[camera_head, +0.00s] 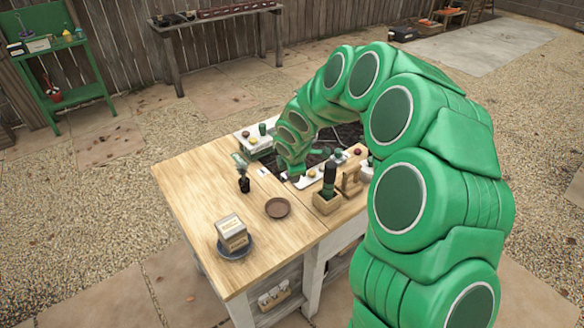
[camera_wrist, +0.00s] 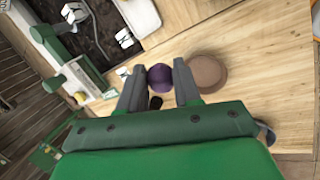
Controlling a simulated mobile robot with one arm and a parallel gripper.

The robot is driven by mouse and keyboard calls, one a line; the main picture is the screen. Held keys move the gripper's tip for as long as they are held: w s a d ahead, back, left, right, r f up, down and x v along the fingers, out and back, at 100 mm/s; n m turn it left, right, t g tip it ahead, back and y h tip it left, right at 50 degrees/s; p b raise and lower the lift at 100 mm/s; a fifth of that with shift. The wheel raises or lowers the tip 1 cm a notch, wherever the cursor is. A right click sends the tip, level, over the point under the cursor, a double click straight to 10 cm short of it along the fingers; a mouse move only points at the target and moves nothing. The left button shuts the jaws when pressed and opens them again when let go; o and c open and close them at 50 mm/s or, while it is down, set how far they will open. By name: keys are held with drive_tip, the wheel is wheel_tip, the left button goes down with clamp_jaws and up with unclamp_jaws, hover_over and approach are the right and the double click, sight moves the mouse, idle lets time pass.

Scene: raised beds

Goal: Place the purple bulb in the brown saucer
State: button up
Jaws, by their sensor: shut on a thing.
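The purple bulb (camera_wrist: 160,78) sits between the two grey fingers of my gripper (camera_wrist: 158,70) in the wrist view. The gripper is shut on it. The brown saucer (camera_wrist: 207,72) lies just right of the right finger there, apart from the bulb. In the head view the brown saucer (camera_head: 277,208) lies on the wooden worktop and looks empty. My gripper is at the end of the green arm there, beyond the saucer near the sunken dark bed. The bulb cannot be made out in the head view.
A box stands on a dark blue saucer (camera_head: 235,252) at the worktop's near left. A small potted plant (camera_head: 243,182) stands left of my gripper. A wooden holder (camera_head: 326,204) with a dark bottle stands right of the brown saucer. The worktop around the saucer is mostly clear.

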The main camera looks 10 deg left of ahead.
drive_tip(key=s+m+y, duration=0.1)
drive_tip(key=m+y, duration=0.3)
hover_over(280, 212)
drive_tip(key=shift+w+f, duration=0.1)
drive_tip(key=shift+f, duration=3.85)
drive_tip(key=o, duration=1.1)
